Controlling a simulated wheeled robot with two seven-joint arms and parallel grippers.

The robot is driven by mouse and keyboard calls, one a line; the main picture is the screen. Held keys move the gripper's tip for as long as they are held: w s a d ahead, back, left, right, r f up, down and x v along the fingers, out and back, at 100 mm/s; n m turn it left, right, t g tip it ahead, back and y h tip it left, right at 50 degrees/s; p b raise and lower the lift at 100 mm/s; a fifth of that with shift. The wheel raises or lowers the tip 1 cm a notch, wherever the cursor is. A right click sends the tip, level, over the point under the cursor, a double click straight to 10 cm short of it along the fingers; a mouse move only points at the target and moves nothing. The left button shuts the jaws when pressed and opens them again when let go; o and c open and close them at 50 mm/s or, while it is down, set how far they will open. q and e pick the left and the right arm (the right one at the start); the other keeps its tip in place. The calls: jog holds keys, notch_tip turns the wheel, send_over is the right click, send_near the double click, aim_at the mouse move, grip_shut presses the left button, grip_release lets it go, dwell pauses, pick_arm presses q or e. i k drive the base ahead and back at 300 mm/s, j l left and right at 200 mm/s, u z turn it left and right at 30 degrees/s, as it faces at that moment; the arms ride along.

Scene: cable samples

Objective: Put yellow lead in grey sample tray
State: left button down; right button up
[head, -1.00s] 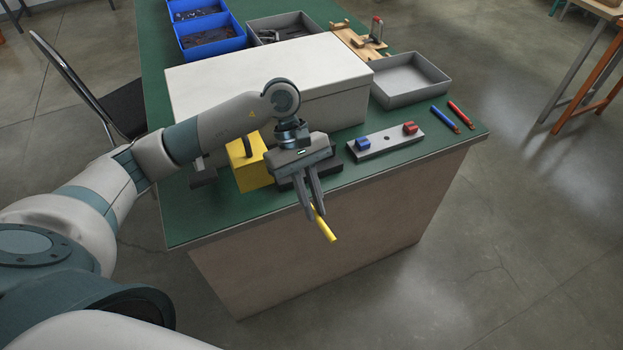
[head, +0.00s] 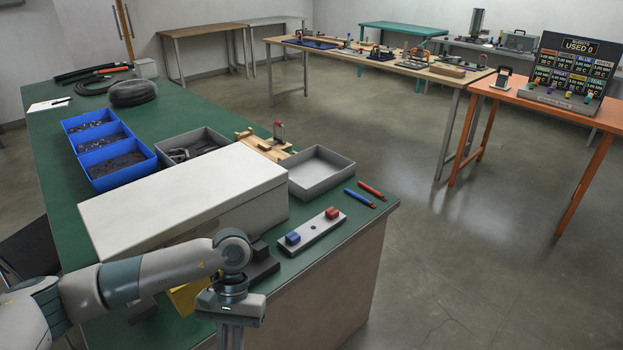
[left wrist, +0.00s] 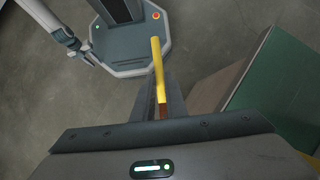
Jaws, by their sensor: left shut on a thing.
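The yellow lead (left wrist: 156,62) is held between the fingers of my left gripper (left wrist: 160,92) in the left wrist view, with a brownish end near the jaws. In the head view my left gripper (head: 231,341) is at the bottom edge, in front of the bench; its fingertips and the lead are cut off there. An empty grey tray (head: 343,179) stands on the green bench, right of the white box. Another grey tray (head: 217,140) behind the box holds dark parts. My right gripper (left wrist: 84,52) shows small in the left wrist view, its jaws unclear.
The large white box (head: 180,198) stands between my left arm and the trays. A grey block with blue and red clamps (head: 313,231), a blue lead (head: 359,197) and a red lead (head: 372,190) lie near the bench edge. Blue bins (head: 118,165) stand behind.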

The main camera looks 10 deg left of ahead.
aim_at(313, 177)
jog(key=i+l+u, duration=0.1)
jog(key=i+l, duration=0.15)
jog(key=i+l+u, duration=0.1)
jog(key=i+l, duration=0.15)
jog(key=l, duration=0.2)
jog(key=i+l+u, duration=0.1)
jog(key=l, duration=0.3)
jog(key=i+l+u, duration=0.1)
jog(key=i+l, duration=0.25)
jog(key=i+l+u, duration=0.1)
jog(key=l, duration=0.35)
jog(key=i+l+u, duration=0.3)
jog(key=i+l, duration=0.6)
jog(key=i, duration=0.4)
